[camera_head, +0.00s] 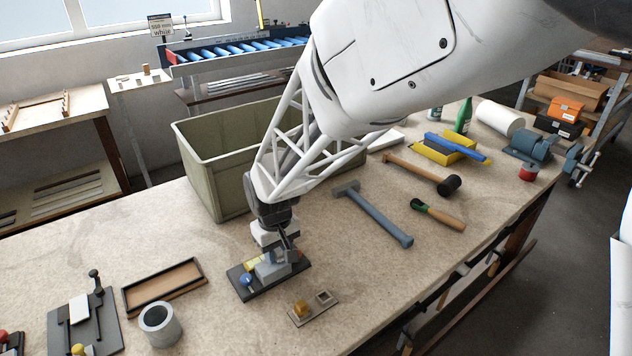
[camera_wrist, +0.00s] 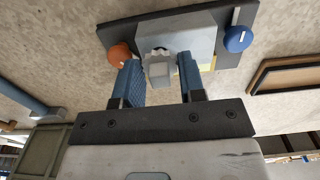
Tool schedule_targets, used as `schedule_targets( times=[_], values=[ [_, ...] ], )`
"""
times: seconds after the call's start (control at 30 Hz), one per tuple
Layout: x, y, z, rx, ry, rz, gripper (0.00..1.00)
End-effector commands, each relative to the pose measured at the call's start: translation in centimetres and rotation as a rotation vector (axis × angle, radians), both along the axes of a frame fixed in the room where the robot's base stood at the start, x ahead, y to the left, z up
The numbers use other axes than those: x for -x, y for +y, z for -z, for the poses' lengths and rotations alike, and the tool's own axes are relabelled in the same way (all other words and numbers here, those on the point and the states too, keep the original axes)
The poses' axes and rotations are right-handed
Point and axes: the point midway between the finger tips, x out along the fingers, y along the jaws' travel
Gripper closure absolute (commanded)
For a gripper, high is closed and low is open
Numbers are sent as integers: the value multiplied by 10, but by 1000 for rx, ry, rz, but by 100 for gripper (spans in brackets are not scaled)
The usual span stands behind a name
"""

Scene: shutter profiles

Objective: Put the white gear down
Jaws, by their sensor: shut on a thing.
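My gripper (camera_head: 287,248) points down over a dark-based fixture (camera_head: 298,266) with a grey block (camera_head: 271,270) and a blue knob (camera_head: 246,280). In the wrist view my blue-padded gripper (camera_wrist: 160,78) is shut on the white gear (camera_wrist: 158,68), a small pale toothed piece between the fingers. The gear is in front of the fixture's pale block (camera_wrist: 203,46), between an orange knob (camera_wrist: 120,54) and the blue knob (camera_wrist: 237,39). I cannot tell whether the gear touches the block. In the head view I cannot make out the gear behind the fingers.
A green crate (camera_head: 207,177) stands behind my gripper. A brown tray (camera_head: 163,283) and a grey cup (camera_head: 159,325) are left; a blue hammer (camera_head: 375,217) is right. Bare bench (camera_head: 225,325) lies between.

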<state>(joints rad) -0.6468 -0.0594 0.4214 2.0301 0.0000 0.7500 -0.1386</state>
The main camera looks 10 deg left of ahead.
Motion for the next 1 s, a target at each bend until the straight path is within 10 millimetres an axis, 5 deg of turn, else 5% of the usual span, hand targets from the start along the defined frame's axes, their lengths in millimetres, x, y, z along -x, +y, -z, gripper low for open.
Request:
schedule_targets(
  times=[0.77, 0.8, 0.93, 1.0],
  values=[
    [0, 0, 19, 0, 0, 0, 86],
    [0, 0, 19, 0, 0, 0, 58],
    [1, 0, 20, 1, 1, 0, 39],
    [1, 0, 21, 2, 4, 0, 38]
  ],
)
